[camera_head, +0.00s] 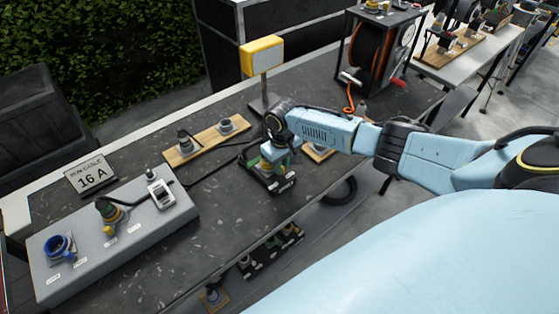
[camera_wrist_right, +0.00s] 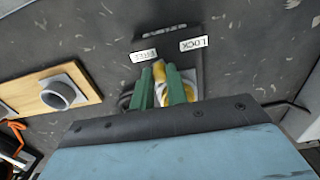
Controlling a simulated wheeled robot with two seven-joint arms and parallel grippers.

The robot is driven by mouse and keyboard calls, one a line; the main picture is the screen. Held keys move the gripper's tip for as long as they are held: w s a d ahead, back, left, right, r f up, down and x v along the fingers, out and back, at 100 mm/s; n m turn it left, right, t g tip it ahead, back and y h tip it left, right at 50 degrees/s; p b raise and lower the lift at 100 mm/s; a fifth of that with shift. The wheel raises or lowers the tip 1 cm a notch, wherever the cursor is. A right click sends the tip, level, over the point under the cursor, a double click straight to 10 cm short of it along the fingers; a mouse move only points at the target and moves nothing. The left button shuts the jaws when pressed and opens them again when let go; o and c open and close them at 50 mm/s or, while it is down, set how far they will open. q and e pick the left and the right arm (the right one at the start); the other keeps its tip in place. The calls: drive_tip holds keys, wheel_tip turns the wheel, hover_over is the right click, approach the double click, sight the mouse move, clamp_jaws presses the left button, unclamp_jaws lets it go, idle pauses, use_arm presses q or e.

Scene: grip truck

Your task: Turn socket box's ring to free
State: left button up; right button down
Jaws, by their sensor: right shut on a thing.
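The socket box (camera_head: 273,187) is a small dark box on the dark worktop, in the middle of the head view. In the right wrist view the box (camera_wrist_right: 166,36) shows white labels FREE (camera_wrist_right: 143,56) and LOCK (camera_wrist_right: 193,44), both upside down. My right gripper (camera_head: 272,158) reaches down onto the box from the right. In the wrist view its green fingers (camera_wrist_right: 160,70) are shut on the yellow ring (camera_wrist_right: 160,74), mostly hidden between and behind them. I cannot tell which label the ring points to. My left gripper is not in view.
A grey panel (camera_head: 150,235) with sockets, a plug and a switch lies left, near a "16 A" sign (camera_head: 90,175). Wooden boards (camera_head: 205,142) with sockets lie behind. A yellow-topped post (camera_head: 262,55) and cable reel (camera_head: 375,50) stand farther back.

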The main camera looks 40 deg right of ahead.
drive_tip(key=shift+w+d+n, duration=0.15)
drive_tip(key=shift+d+n, duration=0.1)
drive_tip(key=shift+n, duration=0.45)
drive_tip(key=c, duration=1.4)
unclamp_jaws()
drive_tip(key=shift+d+r, duration=0.1)
wheel_tip(320, 180, up, 13)
drive_tip(key=shift+r+p, duration=0.15)
drive_tip(key=shift+p, duration=0.2)
